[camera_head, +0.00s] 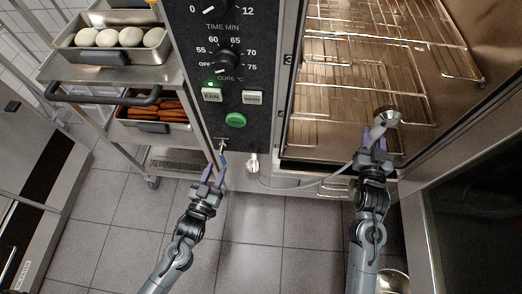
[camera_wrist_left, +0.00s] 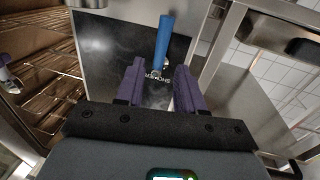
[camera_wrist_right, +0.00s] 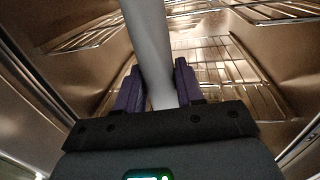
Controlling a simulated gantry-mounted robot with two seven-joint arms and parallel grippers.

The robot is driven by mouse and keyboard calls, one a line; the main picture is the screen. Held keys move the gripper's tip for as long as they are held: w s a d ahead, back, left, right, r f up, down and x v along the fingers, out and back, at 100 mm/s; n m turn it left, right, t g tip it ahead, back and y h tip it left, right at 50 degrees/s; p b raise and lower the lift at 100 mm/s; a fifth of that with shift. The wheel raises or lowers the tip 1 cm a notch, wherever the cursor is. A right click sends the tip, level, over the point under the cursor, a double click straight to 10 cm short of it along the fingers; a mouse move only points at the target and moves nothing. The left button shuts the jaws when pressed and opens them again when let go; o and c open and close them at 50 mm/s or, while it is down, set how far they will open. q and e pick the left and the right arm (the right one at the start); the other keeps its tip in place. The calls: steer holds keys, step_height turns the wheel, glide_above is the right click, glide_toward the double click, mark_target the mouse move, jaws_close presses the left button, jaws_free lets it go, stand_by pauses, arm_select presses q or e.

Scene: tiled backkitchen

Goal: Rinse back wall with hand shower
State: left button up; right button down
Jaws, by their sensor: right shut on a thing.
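The hand shower (camera_head: 381,124) is grey with a round head at the oven opening. My right gripper (camera_head: 374,152) is shut on its handle, which also shows between the fingers in the right wrist view (camera_wrist_right: 152,50). A hose (camera_head: 300,184) runs from it to a fitting below the control panel. The blue shower lever (camera_head: 223,160) sits low on the panel, above a "SHOWER" label in the left wrist view (camera_wrist_left: 164,42). My left gripper (camera_head: 215,174) is open and empty, its fingers just short of the lever. The oven's back wall is hard to make out behind the racks.
Wire racks (camera_head: 335,92) fill the lit oven chamber. The control panel (camera_head: 222,100) has knobs and a green button (camera_head: 235,120). A trolley (camera_head: 112,73) with trays of dough balls and orange food stands at left. The tiled floor (camera_head: 260,235) between the arms is clear.

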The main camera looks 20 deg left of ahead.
mark_target(222, 157)
arm_select(q)
steer(key=shift+w+a, duration=0.1)
steer(key=shift+w, duration=2.85)
steer(key=shift+c, duration=0.2)
jaws_close()
